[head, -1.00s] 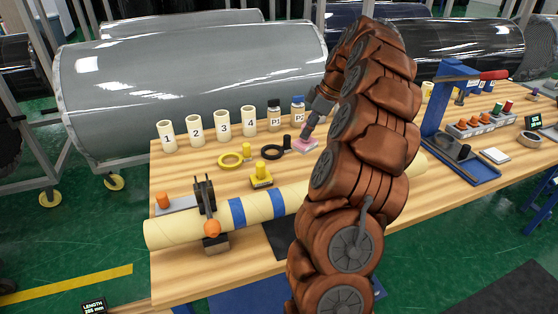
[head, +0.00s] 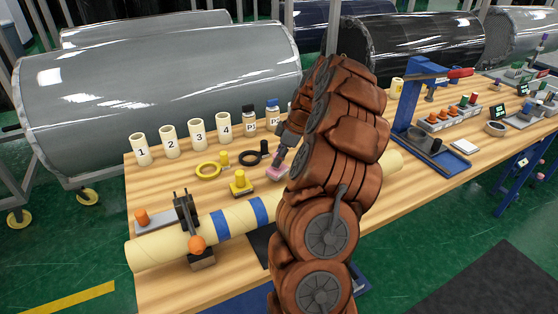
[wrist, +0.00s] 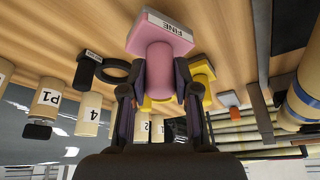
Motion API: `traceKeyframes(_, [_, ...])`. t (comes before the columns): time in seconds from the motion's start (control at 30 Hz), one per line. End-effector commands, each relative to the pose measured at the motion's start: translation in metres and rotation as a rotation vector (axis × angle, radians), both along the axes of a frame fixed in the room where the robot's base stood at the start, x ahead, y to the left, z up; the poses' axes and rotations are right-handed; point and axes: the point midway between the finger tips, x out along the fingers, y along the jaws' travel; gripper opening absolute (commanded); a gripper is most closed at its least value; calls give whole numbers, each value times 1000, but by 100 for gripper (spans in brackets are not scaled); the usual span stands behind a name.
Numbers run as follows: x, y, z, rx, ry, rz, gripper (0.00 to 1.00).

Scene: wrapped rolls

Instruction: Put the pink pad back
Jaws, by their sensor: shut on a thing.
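The pink pad (wrist: 160,35) is a block with a "FINE" label and a round pink handle. My gripper (wrist: 155,85) is shut on its handle in the wrist view, one finger on each side. In the head view the pink pad (head: 277,173) is at the tip of my gripper (head: 281,158), close to the wooden bench top (head: 215,205). I cannot tell whether it touches the wood. The yellow pad (head: 240,182) stands to its left and the black pad (head: 263,150) behind it. My arm hides the bench to the right.
A long tube with blue bands (head: 236,218) lies in front. A blue press (head: 405,112) stands to the right.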

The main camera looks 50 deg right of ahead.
Motion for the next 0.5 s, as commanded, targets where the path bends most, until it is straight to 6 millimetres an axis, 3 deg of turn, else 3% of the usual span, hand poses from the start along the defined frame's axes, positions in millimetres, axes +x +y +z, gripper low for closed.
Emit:
traceKeyframes(0.17, [0,-1,-20,2,1,-2,2])
traceKeyframes(0.5, [0,-1,-23,-1,-1,-2,2])
